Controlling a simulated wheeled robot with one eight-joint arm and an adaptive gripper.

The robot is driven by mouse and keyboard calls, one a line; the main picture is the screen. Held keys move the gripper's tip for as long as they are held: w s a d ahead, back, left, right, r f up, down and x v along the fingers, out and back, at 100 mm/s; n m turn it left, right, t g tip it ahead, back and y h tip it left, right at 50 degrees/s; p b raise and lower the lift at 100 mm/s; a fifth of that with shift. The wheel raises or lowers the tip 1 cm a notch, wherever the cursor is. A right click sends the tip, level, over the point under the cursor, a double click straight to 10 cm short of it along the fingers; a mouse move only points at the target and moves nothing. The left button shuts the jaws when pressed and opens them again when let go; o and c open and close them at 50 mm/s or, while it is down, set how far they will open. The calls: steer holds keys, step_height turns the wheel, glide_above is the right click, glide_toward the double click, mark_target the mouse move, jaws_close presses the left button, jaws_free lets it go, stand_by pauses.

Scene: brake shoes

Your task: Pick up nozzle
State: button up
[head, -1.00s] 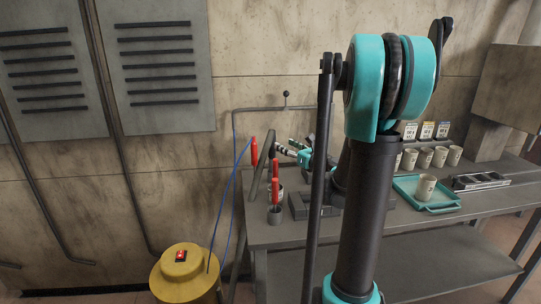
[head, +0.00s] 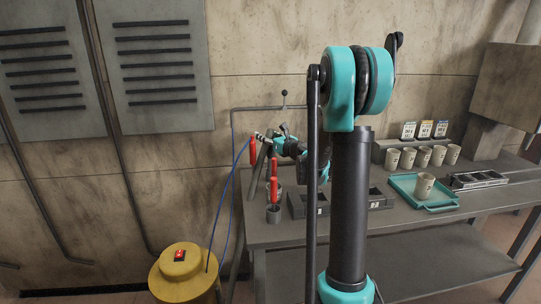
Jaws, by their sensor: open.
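A red piece that looks like the nozzle (head: 252,147) stands upright at the left end of the workbench, with the thin blue hose (head: 226,190) running up to it. My gripper (head: 261,136) is open, with its striped fingers just right of the nozzle's top. Whether the fingers touch it or reach around it is too small to tell. My arm's large links hide part of the bench behind them.
Red-handled tools (head: 273,191) stand in a holder below the gripper. A dark bent rail (head: 284,107) rises behind. A yellow drum (head: 180,272) stands on the floor at left. Dark bins, a teal tray (head: 405,183) with a cup, and several more cups lie right.

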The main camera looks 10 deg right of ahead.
steer(key=shift+w+a, duration=0.15)
steer(key=shift+w, duration=0.15)
jaws_close()
stand_by(0.3)
